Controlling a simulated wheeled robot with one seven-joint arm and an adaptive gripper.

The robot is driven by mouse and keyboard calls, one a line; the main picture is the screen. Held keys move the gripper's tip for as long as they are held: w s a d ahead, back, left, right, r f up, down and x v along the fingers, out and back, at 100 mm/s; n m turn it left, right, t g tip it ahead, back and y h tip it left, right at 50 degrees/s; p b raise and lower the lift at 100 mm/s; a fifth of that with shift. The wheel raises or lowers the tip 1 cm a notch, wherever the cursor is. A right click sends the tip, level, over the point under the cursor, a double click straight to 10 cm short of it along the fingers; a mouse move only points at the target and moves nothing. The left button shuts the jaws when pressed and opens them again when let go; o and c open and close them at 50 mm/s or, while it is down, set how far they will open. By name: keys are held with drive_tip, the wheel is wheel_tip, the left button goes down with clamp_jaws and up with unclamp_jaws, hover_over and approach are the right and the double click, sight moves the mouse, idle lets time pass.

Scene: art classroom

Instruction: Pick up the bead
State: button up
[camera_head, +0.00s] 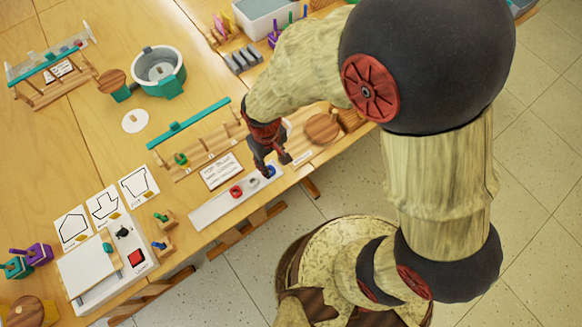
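A narrow white strip (213,208) lies along the table's near edge. On it sit a red bead (236,191), a pale ring-like piece (251,184) and a blue bead (269,171). My gripper (275,163) points down over the right end of the strip, right at the blue bead. Its two dark fingers look spread apart, one by the bead and one to its right. The fingers partly hide the blue bead. I cannot tell whether they touch it.
A printed card (221,172) and a wooden rack (205,148) with a teal bar stand behind the strip. A white box with a red button (136,259) stands at the left. A grey pot (158,73) is farther back. The table edge is close in front.

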sight(272, 172)
drive_tip(key=shift+w, duration=0.4)
drive_tip(key=shift+w+f, duration=0.1)
drive_tip(key=shift+f, duration=0.05)
drive_tip(key=f+b, duration=0.1)
drive_tip(key=f, duration=0.1)
drive_tip(key=f+b, duration=0.1)
drive_tip(key=f, duration=0.2)
drive_tip(key=f+b, duration=0.1)
drive_tip(key=f, duration=0.1)
drive_tip(key=shift+a+f, duration=0.25)
drive_tip(key=shift+a, duration=0.1)
drive_tip(key=shift+r, duration=0.1)
drive_tip(key=shift+c, duration=0.6)
drive_tip(key=c, duration=0.4)
